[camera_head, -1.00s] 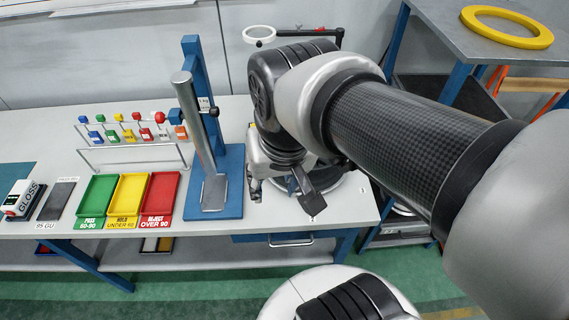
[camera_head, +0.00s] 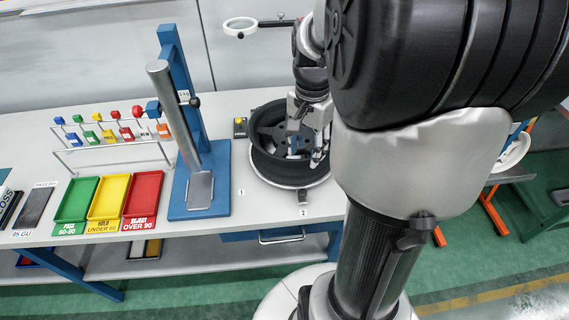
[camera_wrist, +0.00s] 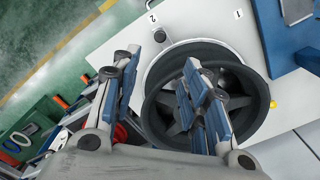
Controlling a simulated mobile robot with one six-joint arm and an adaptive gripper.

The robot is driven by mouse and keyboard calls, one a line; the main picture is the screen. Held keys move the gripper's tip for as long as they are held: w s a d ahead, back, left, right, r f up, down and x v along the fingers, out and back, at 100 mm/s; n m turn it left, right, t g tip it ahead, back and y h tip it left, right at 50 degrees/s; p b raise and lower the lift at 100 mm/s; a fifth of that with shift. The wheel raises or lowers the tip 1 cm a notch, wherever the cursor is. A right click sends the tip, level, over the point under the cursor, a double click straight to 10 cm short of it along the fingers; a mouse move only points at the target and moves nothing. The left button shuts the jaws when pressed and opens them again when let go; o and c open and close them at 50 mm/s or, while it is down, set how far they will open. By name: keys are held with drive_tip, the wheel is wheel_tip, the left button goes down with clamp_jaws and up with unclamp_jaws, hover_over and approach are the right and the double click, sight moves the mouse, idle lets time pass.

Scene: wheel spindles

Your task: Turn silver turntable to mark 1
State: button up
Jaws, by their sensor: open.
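The silver turntable (camera_head: 296,184) is a pale round plate on the bench under a black spoked wheel (camera_head: 262,158). Its rim also shows in the wrist view (camera_wrist: 152,79). A dark knob (camera_head: 302,196) sits on its front rim, close to the mark 2 label (camera_head: 303,212); the wrist view shows the knob (camera_wrist: 161,36) beside that label too. The mark 1 label (camera_head: 242,192) lies on the bench to the left. My gripper (camera_head: 306,154) is open and empty, over the wheel in the head view. In the wrist view its blue-padded fingers (camera_wrist: 160,82) overlap the wheel; touching is unclear.
A blue stand (camera_head: 222,185) with a tilted grey tube is left of the turntable. Green, yellow and red trays (camera_head: 125,228) lie farther left. A small yellow button (camera_head: 240,121) is behind the wheel, and a ring magnifier (camera_head: 240,26) stands behind. My arm hides the right side.

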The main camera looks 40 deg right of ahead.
sight(303, 192)
wheel_tip(303, 192, down, 17)
drive_tip(key=b, duration=0.5)
drive_tip(key=shift+r+b, duration=0.1)
drive_tip(key=shift+b, duration=0.2)
clamp_jaws()
idle(0.3)
